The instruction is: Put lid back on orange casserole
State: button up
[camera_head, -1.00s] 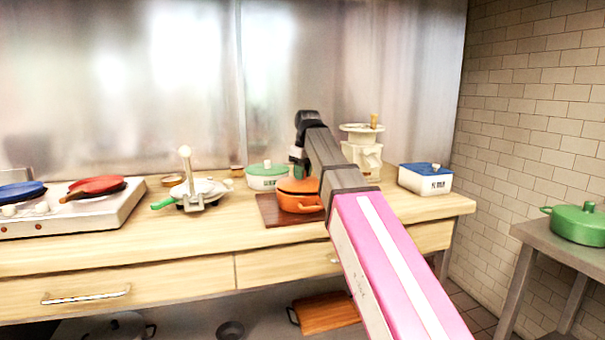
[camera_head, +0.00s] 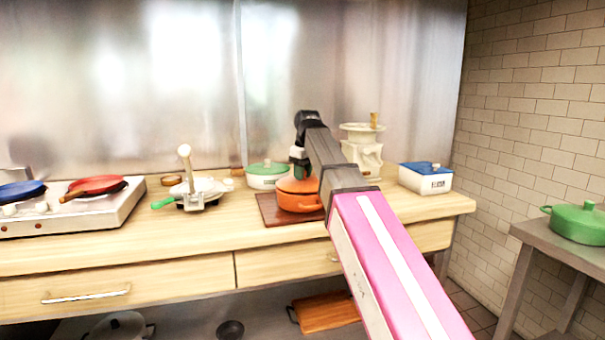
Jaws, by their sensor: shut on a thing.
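The orange casserole (camera_head: 293,202) stands on a dark brown board on the wooden counter. Its orange lid (camera_head: 296,184) is on top of it or just above it; I cannot tell whether the rim is fully seated. My gripper (camera_head: 300,170) points down over the lid, shut on it at the top. My arm covers the right side of the casserole, and the fingertips are small and partly hidden.
A green-lidded white pot (camera_head: 266,176) stands close behind left. A cream grinder (camera_head: 366,158) and a blue-lidded box (camera_head: 426,178) stand to the right. A white press with a green handle (camera_head: 196,190) is to the left. The counter front is clear.

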jog(key=o, duration=1.6)
jog(key=shift+c, duration=0.2)
jog(key=shift+r, duration=0.1)
jog(key=shift+r, duration=3.4)
grip_shut()
